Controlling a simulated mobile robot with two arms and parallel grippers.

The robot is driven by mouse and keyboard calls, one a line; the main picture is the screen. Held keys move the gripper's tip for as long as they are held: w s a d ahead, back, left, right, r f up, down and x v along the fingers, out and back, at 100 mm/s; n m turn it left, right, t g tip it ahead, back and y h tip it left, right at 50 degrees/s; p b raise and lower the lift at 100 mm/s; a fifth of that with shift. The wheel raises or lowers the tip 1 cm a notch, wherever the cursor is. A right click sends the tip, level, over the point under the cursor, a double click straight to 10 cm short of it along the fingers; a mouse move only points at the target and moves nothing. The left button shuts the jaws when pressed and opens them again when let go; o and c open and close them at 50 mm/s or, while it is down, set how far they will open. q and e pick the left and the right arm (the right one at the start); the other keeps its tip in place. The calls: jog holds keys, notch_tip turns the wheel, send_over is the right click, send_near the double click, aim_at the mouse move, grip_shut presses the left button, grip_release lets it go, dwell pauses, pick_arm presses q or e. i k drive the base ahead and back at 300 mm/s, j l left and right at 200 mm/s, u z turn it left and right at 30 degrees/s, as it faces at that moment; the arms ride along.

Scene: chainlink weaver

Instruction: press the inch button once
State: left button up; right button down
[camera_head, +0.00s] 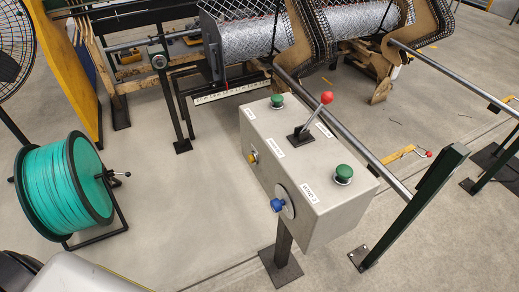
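A grey control box (318,208) stands on a dark post right of centre. A green button (277,101) sits on its top at the far end and another green button (344,173) at the near right end. On its left-facing side are a small yellow button (252,157) and a blue knob or button (277,205) on a round plate. A lever with a red ball (327,98) rises from the top. The white labels are too small to read surely, so I cannot tell which button is the inch button. Neither gripper shows.
A teal wire spool (62,187) stands at left, near a yellow panel (72,65) and a fan (12,45). The chainlink machine (255,40) is behind the box. A long steel bar (345,135) and a dark green post (415,205) lie to its right. Floor left of the box is clear.

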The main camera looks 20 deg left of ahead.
aim_at(251, 160)
jog(key=i+j+z, duration=0.2)
jog(key=j, duration=1.15)
jog(key=j+z, duration=0.15)
jog(key=j, duration=1.2)
